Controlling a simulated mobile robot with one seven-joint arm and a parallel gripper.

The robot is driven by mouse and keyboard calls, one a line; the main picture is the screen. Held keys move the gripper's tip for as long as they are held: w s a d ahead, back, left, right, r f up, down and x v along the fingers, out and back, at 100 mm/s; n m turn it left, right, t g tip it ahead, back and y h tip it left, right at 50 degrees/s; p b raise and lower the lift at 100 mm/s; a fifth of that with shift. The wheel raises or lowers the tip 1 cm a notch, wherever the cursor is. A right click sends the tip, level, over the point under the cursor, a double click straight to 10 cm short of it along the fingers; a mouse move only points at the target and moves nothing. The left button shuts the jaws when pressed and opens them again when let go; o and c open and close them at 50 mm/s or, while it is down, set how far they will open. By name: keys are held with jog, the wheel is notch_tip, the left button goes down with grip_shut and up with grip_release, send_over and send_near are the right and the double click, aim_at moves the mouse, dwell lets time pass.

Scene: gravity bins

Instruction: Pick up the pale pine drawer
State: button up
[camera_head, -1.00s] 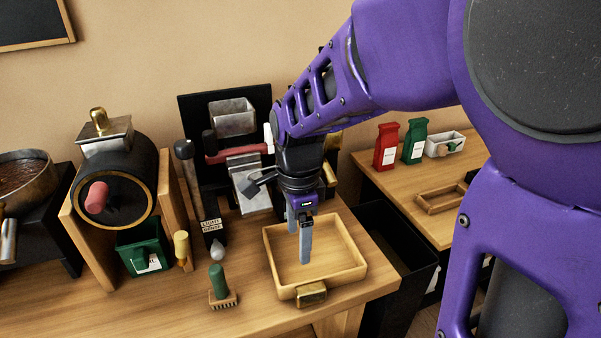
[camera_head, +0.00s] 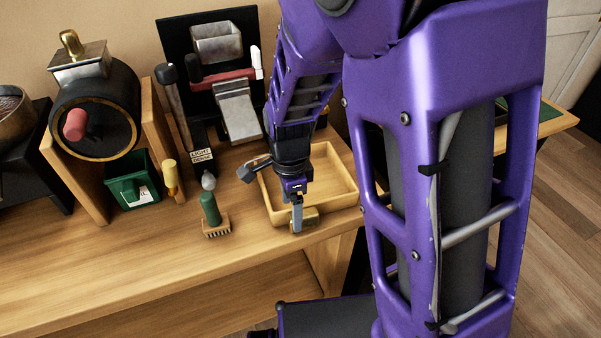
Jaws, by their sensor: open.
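The pale pine drawer (camera_head: 341,170) is a shallow open wooden tray on the bench, near its front right corner. A brass pull (camera_head: 311,219) is on its front side, partly hidden behind my fingers. My gripper (camera_head: 297,222) points down at the drawer's front side, with its fingers in front of the brass pull. It is open and holds nothing that I can see. I cannot tell whether the fingers touch the pull. My arm hides part of the drawer's back.
A green-handled brush (camera_head: 212,215) stands left of the drawer, with a yellow-handled tool (camera_head: 171,178) and a green bin (camera_head: 133,182) beyond. A black-drummed machine (camera_head: 95,115) stands at the left. The front left of the bench (camera_head: 110,260) is clear.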

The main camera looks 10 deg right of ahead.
aim_at(291, 215)
notch_tip(291, 215, down, 4)
jog(key=shift+r+b, duration=0.1)
jog(key=shift+b, duration=0.25)
grip_shut()
dwell(1.2)
